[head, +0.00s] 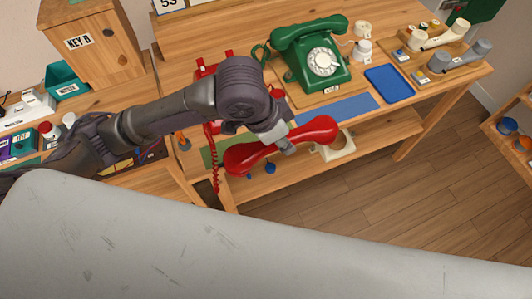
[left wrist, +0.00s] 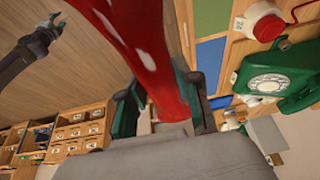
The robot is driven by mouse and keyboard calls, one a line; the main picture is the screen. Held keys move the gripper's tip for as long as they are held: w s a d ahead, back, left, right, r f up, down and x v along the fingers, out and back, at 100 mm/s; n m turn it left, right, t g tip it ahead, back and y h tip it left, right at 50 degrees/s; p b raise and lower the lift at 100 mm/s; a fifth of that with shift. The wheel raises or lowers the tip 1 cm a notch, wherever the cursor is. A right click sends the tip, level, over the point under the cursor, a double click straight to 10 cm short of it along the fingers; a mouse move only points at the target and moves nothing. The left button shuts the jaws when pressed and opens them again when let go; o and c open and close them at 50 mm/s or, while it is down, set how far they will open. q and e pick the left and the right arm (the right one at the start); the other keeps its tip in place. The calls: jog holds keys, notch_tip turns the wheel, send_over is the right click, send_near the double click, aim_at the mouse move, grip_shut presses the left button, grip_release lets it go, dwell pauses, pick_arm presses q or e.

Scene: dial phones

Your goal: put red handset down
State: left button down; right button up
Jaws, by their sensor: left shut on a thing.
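The red handset (head: 313,131) is held in the air in front of the workbench's front edge, lying roughly sideways in the head view. My left gripper (head: 283,140) is shut around its middle grip. In the left wrist view the handset (left wrist: 150,45) runs between the two fingers of the left gripper (left wrist: 160,105). A red coiled cord (head: 215,165) hangs at the left of the handset. The red phone (head: 203,72) stands on the bench, mostly hidden behind my left arm. My right gripper (left wrist: 50,30) shows small in the left wrist view, away from the handset; its opening is unclear.
A green dial phone (head: 312,62) stands on the bench right of the red phone. A blue mat (head: 338,108), a green mat (head: 212,152) and a blue tray (head: 390,84) lie on the bench. A lower shelf (head: 375,135) is below. Floor (head: 400,200) is clear at the right.

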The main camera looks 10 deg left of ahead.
pick_arm(q)
jog(key=w+a+f, duration=0.2)
jog(key=a, duration=0.1)
jog(key=w+a+f, duration=0.2)
jog(key=a, duration=0.1)
jog(key=w+a+f, duration=0.2)
jog(key=a, duration=0.1)
jog(key=shift+a+f, duration=0.25)
jog(key=shift+f, duration=0.05)
jog(key=shift+w+a+f, duration=0.25)
jog(key=shift+f, duration=0.1)
notch_tip(320, 180, down, 4)
jog(key=shift+r+p, duration=0.1)
jog(key=shift+p, duration=0.3)
pick_arm(e)
jog(key=shift+w+a+r, duration=0.2)
jog(key=shift+w+a, duration=0.3)
jog(key=shift+a, duration=0.05)
jog(key=shift+w+a+r, duration=0.2)
jog(key=shift+w+a, duration=0.25)
jog(key=shift+a, duration=0.1)
pick_arm(q)
jog(key=c, duration=1.3)
grip_release()
jog(key=o, duration=0.5)
pick_arm(e)
jog(key=shift+w+a, duration=0.1)
jog(key=shift+a, duration=0.3)
